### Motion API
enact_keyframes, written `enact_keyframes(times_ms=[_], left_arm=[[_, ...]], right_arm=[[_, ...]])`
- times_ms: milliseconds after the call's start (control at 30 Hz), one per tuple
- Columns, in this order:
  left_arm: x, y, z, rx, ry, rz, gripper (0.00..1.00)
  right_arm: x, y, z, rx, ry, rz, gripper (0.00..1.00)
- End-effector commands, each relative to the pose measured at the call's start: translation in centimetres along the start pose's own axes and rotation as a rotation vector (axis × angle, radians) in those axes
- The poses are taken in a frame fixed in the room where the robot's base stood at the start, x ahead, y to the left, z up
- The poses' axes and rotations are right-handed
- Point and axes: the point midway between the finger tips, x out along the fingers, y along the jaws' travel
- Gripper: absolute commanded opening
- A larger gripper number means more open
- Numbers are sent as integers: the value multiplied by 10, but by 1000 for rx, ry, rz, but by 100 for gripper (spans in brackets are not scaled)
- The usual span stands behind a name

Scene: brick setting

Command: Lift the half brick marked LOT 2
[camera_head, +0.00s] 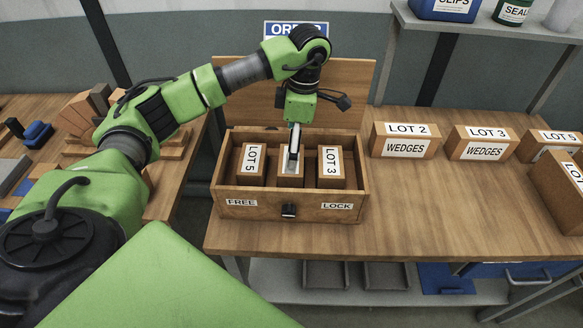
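An open wooden box (262,209) on the bench holds three half bricks standing side by side. The left one is marked LOT 5 (251,165) and the right one LOT 3 (331,167). The middle brick (290,178) has a white label, but my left gripper covers most of it and I cannot read its marking. My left gripper (293,158) points down at the middle brick, its fingers overlapping the brick's top in the picture. I cannot tell whether the fingers touch or grip it. My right gripper is out of view.
The raised lid (345,88) stands behind the box. A dark latch (289,211) sits on the front between FREE and LOCK labels. Cartons marked LOT 2 WEDGES (404,140) and LOT 3 WEDGES (481,143) stand to the right. The bench front right of the box is clear.

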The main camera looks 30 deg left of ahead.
Motion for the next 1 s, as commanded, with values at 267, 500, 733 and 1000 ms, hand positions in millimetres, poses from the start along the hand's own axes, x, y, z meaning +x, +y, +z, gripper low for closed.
enact_keyframes(times_ms=[267, 500, 733, 1000], left_arm=[[36, -2, 4, -2, 1, -3, 99], [52, -2, 4, -1, -1, 1, 99], [52, -2, 5, -1, -1, 1, 75], [51, -1, 5, -1, -3, 3, 23]], right_arm=[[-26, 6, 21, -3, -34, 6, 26], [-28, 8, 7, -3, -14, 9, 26], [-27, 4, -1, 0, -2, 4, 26], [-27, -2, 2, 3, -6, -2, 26]])
